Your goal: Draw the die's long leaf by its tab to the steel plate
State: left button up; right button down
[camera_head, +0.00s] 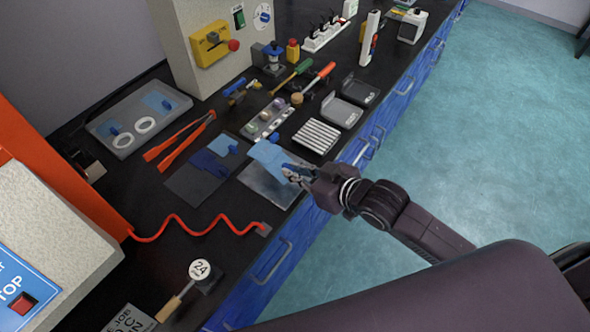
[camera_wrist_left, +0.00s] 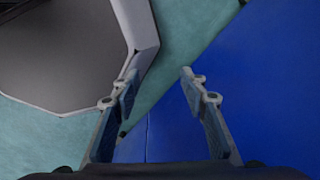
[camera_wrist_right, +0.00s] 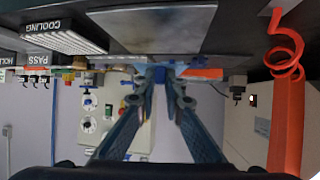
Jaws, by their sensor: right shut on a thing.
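A light-blue leaf (camera_head: 268,154) lies at the far end of the steel plate (camera_head: 270,189), partly over it. My right gripper (camera_head: 292,173) is at the leaf's near right edge, above the plate. In the right wrist view its fingertips (camera_wrist_right: 160,80) are shut on a small blue tab (camera_wrist_right: 158,72); the steel plate (camera_wrist_right: 165,28) shows above them. Left of the plate, more blue leaf pieces (camera_head: 208,161) lie on a dark mat (camera_head: 185,186). My left gripper (camera_wrist_left: 155,84) is open and empty in the left wrist view, and out of the head view.
Orange tongs (camera_head: 180,139) and a tray with white rings (camera_head: 118,128) lie farther left. A red coiled cord (camera_head: 190,226) runs left of the plate. The bench edge is close to its right.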

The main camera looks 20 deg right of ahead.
aim_at(295, 191)
jog(key=shift+r, duration=0.1)
jog(key=shift+f+b, duration=1.2)
jog(key=shift+f, duration=1.65)
jog(key=c, duration=1.9)
grip_release()
jog(key=shift+c, duration=0.2)
jog(key=p+v, duration=0.2)
jog(key=shift+s+d+r, duration=0.1)
jog(key=shift+d+r, duration=0.15)
jog(key=shift+r, duration=0.05)
jog(key=shift+d+p+v, duration=0.15)
jog(key=shift+p+v, duration=0.95)
jog(key=shift+v, duration=0.05)
jog(key=shift+d+p+v, duration=0.15)
jog(key=shift+p+v, duration=0.9)
jog(key=shift+v, duration=0.1)
